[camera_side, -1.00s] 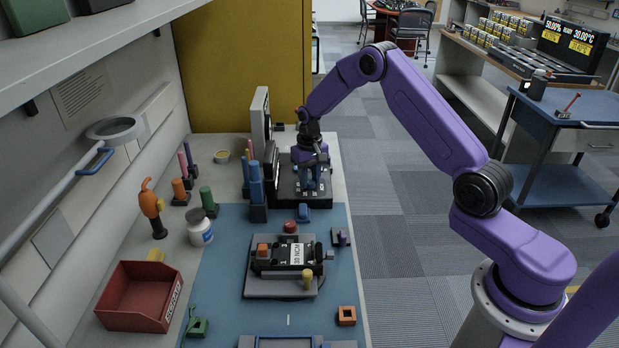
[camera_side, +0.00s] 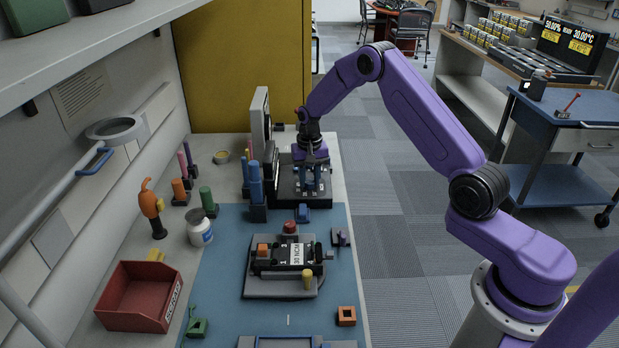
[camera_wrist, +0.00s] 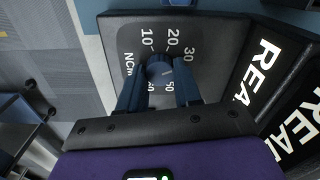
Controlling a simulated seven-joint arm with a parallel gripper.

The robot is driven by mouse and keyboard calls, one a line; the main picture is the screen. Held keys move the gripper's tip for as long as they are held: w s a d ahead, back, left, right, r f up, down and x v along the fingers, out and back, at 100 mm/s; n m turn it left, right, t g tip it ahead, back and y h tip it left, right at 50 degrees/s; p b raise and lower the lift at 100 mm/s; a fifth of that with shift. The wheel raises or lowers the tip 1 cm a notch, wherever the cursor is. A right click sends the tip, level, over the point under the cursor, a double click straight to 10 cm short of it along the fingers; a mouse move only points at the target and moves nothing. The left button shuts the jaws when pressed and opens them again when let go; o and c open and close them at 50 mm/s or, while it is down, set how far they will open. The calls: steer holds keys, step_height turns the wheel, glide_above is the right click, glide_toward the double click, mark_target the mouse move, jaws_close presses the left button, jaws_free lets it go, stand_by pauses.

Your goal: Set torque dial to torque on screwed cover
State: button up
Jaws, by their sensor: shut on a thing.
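The torque dial is a dark blue knob (camera_wrist: 158,64) on a grey scale plate (camera_wrist: 190,35) marked 10, 20, 30 and NCm, with more numbers partly hidden by the fingers. My gripper (camera_wrist: 160,78) is shut on the knob, one blue finger on each side. I cannot read the knob's setting. In the side view my gripper (camera_side: 313,188) points down over the dial's black base (camera_side: 318,200). The screwed cover, a black block (camera_side: 272,264) with a white label (camera_side: 296,257) reading 30 NCM, sits on a grey plate (camera_side: 262,289) on the blue mat.
Blue cylinders (camera_side: 255,185), a white jar (camera_side: 200,229) and a red bin (camera_side: 140,297) stand to the left.

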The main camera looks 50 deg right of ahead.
mark_target(309, 181)
steer(key=shift+s, duration=0.1)
steer(key=o, duration=1)
steer(key=shift+o, duration=0.2)
step_height(309, 181, up, 17)
steer(key=shift+r, duration=0.2)
